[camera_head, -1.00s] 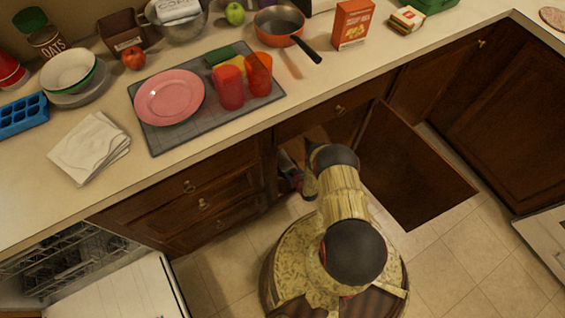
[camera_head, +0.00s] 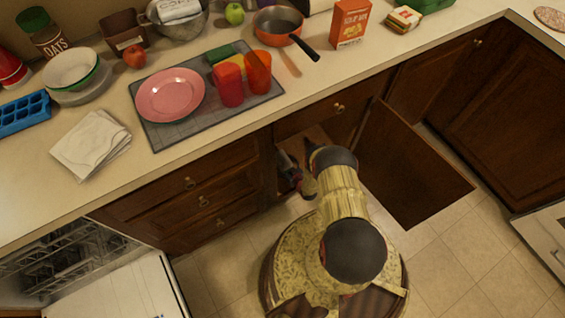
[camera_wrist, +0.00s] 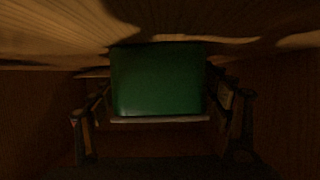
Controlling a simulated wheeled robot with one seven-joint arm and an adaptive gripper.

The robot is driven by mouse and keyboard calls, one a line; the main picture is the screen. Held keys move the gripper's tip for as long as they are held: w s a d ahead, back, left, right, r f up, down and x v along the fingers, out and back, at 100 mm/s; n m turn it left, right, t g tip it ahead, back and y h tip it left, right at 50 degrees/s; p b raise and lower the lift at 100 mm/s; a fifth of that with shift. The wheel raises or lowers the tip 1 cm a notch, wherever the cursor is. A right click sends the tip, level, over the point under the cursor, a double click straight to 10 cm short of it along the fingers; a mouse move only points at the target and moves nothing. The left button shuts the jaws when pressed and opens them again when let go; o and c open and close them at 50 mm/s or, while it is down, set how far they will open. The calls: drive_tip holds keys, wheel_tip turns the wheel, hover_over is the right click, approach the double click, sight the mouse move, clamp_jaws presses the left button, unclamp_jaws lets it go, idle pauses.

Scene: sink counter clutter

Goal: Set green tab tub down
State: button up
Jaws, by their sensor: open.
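The green tub (camera_wrist: 158,80) fills the middle of the wrist view, with a pale strip along its lower edge in the picture. My gripper (camera_wrist: 160,124) is open, with one finger on each side of the tub. Dark gaps show between the fingers and the tub's sides, though the dim light makes contact hard to judge. A lit wood-grained surface (camera_wrist: 60,35) lies beyond it; whether the tub rests on it I cannot tell. In the head view my arm reaches into the open cabinet under the counter, and the tub is hidden there.
The open cabinet door (camera_head: 410,165) stands right of my arm. Closed drawers (camera_head: 200,195) are to the left, and an open dishwasher (camera_head: 110,285) is at lower left. The counter above holds a pink plate (camera_head: 170,94), red cups, a pan (camera_head: 279,25) and other clutter.

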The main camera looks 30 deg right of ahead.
sight(288, 168)
drive_tip(key=shift+s+d+f, duration=0.1)
drive_tip(key=shift+d+f, duration=0.05)
drive_tip(key=shift+f, duration=0.25)
drive_tip(key=shift+s+r, duration=0.15)
drive_tip(key=shift+s, duration=0.1)
drive_tip(key=p+v, duration=0.1)
drive_tip(key=v, duration=0.2)
drive_tip(key=p+v, duration=0.2)
drive_tip(key=v, duration=0.2)
drive_tip(key=r+p+v, duration=0.1)
drive_tip(key=p+v, duration=0.1)
drive_tip(key=v, duration=0.2)
drive_tip(key=shift+r, duration=0.15)
